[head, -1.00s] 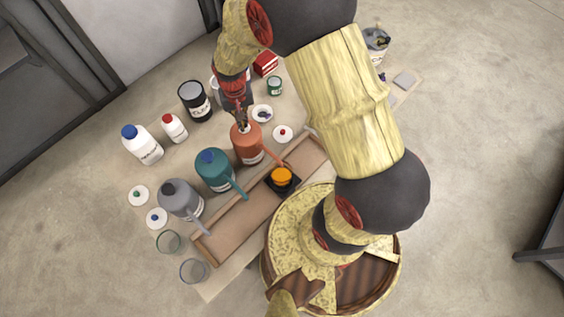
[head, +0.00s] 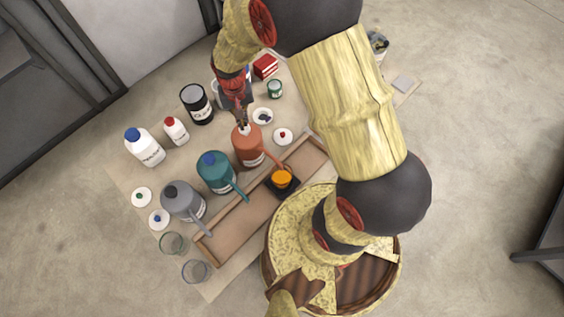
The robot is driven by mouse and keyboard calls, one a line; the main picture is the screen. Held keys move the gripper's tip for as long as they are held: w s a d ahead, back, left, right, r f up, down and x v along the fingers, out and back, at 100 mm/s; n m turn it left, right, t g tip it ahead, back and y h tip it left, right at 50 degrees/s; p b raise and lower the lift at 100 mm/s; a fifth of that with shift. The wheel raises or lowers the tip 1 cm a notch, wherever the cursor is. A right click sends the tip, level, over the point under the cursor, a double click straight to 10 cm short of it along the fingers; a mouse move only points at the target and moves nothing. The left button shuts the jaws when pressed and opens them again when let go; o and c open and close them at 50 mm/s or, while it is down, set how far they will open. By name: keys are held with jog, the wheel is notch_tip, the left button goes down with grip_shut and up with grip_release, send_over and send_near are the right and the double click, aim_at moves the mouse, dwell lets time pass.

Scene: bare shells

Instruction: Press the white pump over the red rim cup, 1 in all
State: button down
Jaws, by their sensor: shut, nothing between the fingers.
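The orange bottle (head: 249,148) stands upright near the middle of the table, with a small pale pump top (head: 244,130). Its spout (head: 274,161) reaches down and right to a cup (head: 282,178) with an orange top on a black square pad. I cannot make out a red rim on this cup. My gripper (head: 241,122) is shut and points down at the pump top. The fingertips are at or just above it and partly hide it; I cannot tell whether they touch.
The teal bottle (head: 212,172) and grey bottle (head: 180,201) stand left along the wooden tray (head: 235,222). Two glasses (head: 195,271) (head: 174,243) stand at the front left. A black can (head: 195,104) and white bottles (head: 145,147) stand behind.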

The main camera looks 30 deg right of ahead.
notch_tip(320, 180, up, 6)
jog(key=p, duration=0.4)
dwell(0.5)
dwell(0.5)
